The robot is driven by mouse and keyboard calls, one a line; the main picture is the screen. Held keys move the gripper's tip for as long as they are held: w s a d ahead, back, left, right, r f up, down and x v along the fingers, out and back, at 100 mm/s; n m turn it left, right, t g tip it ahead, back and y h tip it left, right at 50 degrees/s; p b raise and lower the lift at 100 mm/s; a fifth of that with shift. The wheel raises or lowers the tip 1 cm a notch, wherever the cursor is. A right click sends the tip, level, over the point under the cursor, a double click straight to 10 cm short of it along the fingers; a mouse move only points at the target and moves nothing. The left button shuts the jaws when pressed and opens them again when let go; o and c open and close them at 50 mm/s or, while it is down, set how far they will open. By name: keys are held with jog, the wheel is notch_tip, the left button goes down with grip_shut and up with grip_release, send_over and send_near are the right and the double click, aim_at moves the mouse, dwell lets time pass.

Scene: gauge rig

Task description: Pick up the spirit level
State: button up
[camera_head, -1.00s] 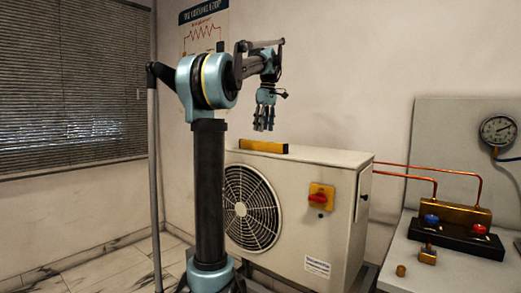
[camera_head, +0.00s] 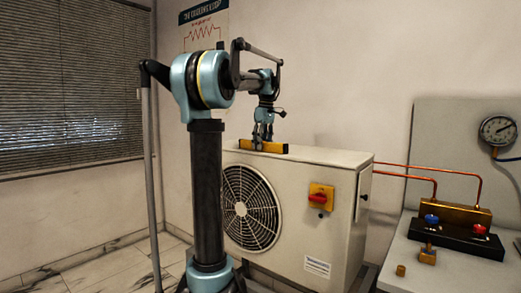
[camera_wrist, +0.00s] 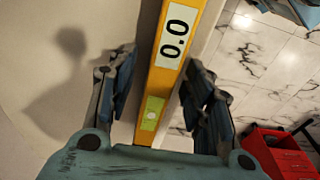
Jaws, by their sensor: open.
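The spirit level (camera_head: 263,147) is a yellow bar lying on top of the white outdoor unit, near its left end. In the wrist view the spirit level (camera_wrist: 160,75) runs between my fingers, with a "0.0" display and a green vial showing. My gripper (camera_head: 263,138) is at the level from above, its fingertips near the bar. In the wrist view my gripper (camera_wrist: 158,95) is open, with one blue-padded finger on each side of the bar and gaps visible. I cannot tell how far down the fingertips reach.
The outdoor unit (camera_head: 335,158) has a fan grille and a red-yellow switch (camera_head: 321,196). Copper pipes (camera_head: 430,170) run right to a brass manifold (camera_head: 455,215) and a gauge (camera_head: 497,130). A red toolbox (camera_wrist: 280,155) stands on the marble floor below.

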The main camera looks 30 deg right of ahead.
grip_shut()
